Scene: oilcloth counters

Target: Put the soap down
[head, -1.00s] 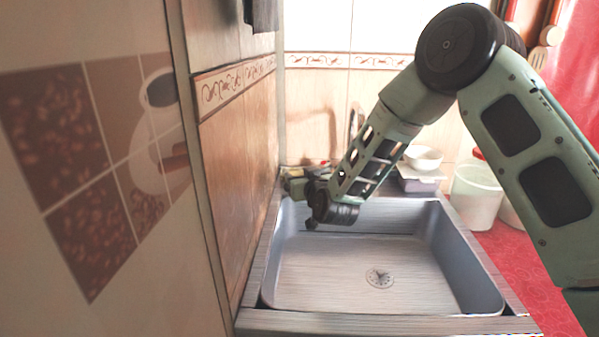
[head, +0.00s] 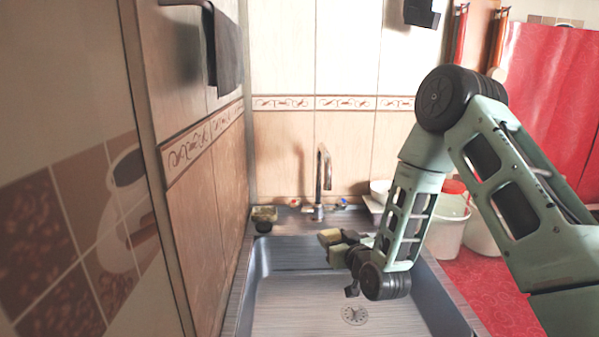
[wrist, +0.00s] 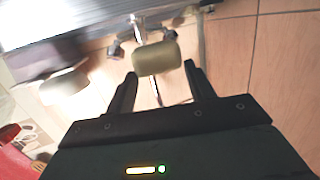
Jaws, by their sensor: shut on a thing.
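The soap (wrist: 157,58), a pale yellow rounded block, sits between my fingertips in the wrist view. My gripper (wrist: 160,75) is shut on it. In the head view the soap (head: 329,237) shows at the end of my gripper (head: 340,249), held above the back part of the sink and apart from the counter. A small dark holder (head: 264,225) with a yellowish-brown top stands on the ledge at the sink's back left corner. I cannot tell what lies in it. My gripper is to its right and nearer to me.
The steel sink (head: 290,297) is empty around its drain. A tap (head: 324,180) rises behind it. A white bowl (head: 380,188) and white buckets (head: 450,232) stand to the right, near the red oilcloth (head: 480,275). A tiled wall bounds the left, with a dark towel (head: 228,55).

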